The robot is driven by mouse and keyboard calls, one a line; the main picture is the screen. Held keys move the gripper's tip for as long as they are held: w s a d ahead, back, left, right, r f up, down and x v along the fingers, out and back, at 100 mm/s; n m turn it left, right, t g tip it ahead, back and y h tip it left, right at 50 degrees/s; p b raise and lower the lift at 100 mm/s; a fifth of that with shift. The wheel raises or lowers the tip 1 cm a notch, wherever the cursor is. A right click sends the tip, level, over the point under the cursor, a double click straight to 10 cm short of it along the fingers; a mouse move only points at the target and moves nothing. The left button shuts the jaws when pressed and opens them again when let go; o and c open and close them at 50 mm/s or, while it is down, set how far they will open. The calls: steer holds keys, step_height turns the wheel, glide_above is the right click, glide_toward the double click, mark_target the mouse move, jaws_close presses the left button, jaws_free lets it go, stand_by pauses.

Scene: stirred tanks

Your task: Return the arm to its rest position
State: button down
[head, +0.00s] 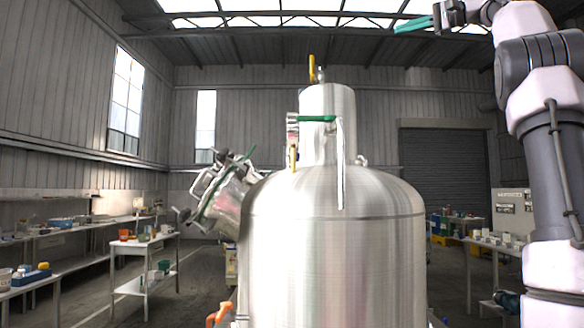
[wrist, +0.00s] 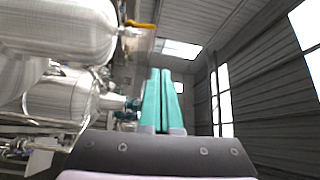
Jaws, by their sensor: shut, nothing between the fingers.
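My gripper (head: 414,25) is raised high at the upper right of the head view, its green fingers pointing left, above and to the right of the steel tank. In the wrist view the two green fingers (wrist: 162,98) lie side by side, shut, with nothing held. My arm (head: 553,130) rises along the right edge of the head view. The large steel tank (head: 335,255) stands upright in the middle, apart from my gripper. It also shows at the upper left of the wrist view (wrist: 60,28).
The tank's neck has a green-handled valve (head: 317,119) and a yellow handle (head: 312,68) on top. A second, tilted vessel (head: 225,200) stands behind at left. Benches with small items (head: 145,245) line the left. Open air surrounds my gripper below the roof.

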steer(key=s+a+f+m+g+h, duration=0.15)
steer(key=a+f+h, duration=0.3)
steer(key=f, duration=0.75)
steer(key=s+a+f+m+t+h, duration=0.1)
steer(key=s+a+f+h, duration=0.3)
steer(key=f, duration=0.8)
steer(key=s+f+n+g+h, duration=0.1)
steer(key=s+f, duration=0.4)
steer(key=f, duration=0.6)
steer(key=s+f+n+g+h, duration=0.1)
steer(key=s+f, duration=0.4)
steer(key=f, duration=0.6)
steer(key=s+f+n+g+h, duration=0.1)
steer(key=s+f+n+h, duration=0.1)
steer(key=s+f, duration=0.4)
step_height(320, 180, down, 6)
steer(key=shift+r+n, duration=0.25)
steer(key=shift+n, duration=0.1)
